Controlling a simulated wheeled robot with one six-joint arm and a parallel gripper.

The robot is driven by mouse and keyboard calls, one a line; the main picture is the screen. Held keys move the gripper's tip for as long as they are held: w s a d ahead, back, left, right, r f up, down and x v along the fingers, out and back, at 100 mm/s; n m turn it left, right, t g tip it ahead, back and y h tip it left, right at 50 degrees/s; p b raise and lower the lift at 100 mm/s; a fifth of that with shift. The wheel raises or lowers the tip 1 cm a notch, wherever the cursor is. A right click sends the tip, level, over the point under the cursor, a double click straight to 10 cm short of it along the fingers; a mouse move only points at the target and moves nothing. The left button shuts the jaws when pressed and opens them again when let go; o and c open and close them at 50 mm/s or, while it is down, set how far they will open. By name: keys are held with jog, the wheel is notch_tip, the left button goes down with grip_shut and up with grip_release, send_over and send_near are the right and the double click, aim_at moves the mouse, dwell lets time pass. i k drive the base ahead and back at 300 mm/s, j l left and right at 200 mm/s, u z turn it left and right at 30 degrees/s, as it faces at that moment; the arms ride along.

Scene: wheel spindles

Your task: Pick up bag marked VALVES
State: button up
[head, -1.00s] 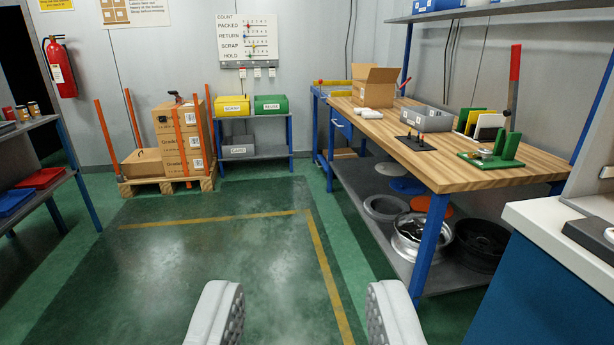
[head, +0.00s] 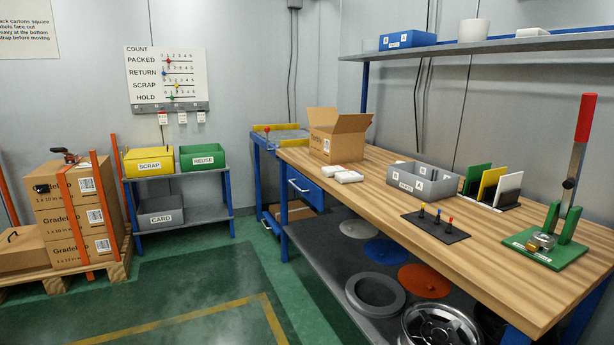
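I cannot make out a bag marked VALVES in this view. My gripper is out of the picture.
A green-based lever press (head: 545,250), a black pegged plate (head: 435,227) and upright coloured plates (head: 491,187) occupy the bench's right. Wheels and discs lie on the lower shelf (head: 330,262). A loaded pallet (head: 58,290) stands left. Yellow-lined floor (head: 190,320) is clear.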

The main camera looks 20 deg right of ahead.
aim_at(327, 171)
jog(key=i+z, duration=0.2)
jog(key=i, duration=0.65)
jog(key=i+j+z, duration=0.15)
jog(key=i, duration=0.65)
jog(key=i+l+z, duration=0.1)
jog(key=i+z, duration=0.65)
jog(key=i+j+z, duration=0.15)
jog(key=i+z, duration=0.2)
jog(key=i, duration=0.15)
